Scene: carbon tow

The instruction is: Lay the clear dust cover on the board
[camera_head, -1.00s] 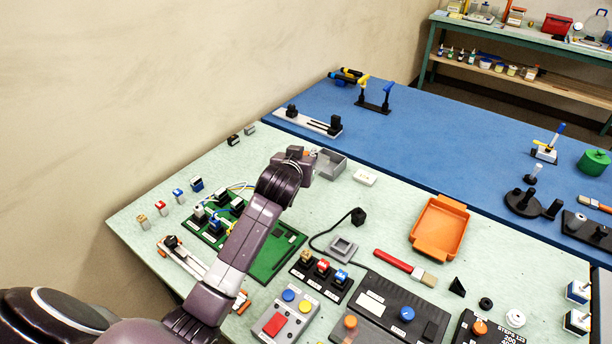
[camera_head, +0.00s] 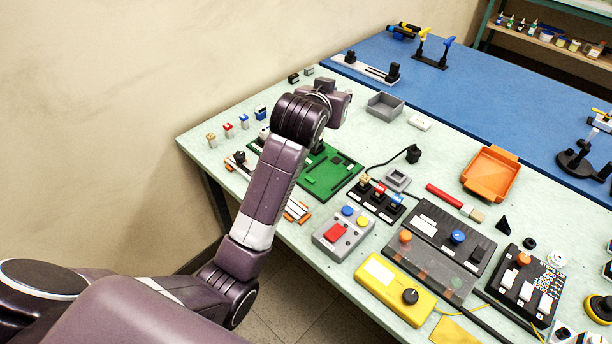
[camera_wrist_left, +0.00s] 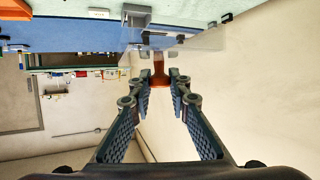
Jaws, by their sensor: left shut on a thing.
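The clear dust cover (camera_wrist_left: 205,40) shows in the left wrist view as a see-through sheet with an orange-brown knob (camera_wrist_left: 160,75). My left gripper (camera_wrist_left: 160,88) is shut on this knob. In the head view my left arm reaches to the back left of the table, and my wrist hides the fingers and the cover. The green board (camera_head: 325,178) lies flat on the table, nearer than the wrist and partly hidden by my arm. Its right part is bare. My right gripper is in neither view.
A grey open box (camera_head: 385,108) and a white block (camera_head: 420,122) stand right of my wrist. Small coloured blocks (camera_head: 228,130) line the left edge. A switch block (camera_head: 380,198), a grey button box (camera_head: 343,232) and an orange tray (camera_head: 490,174) stand right of the board.

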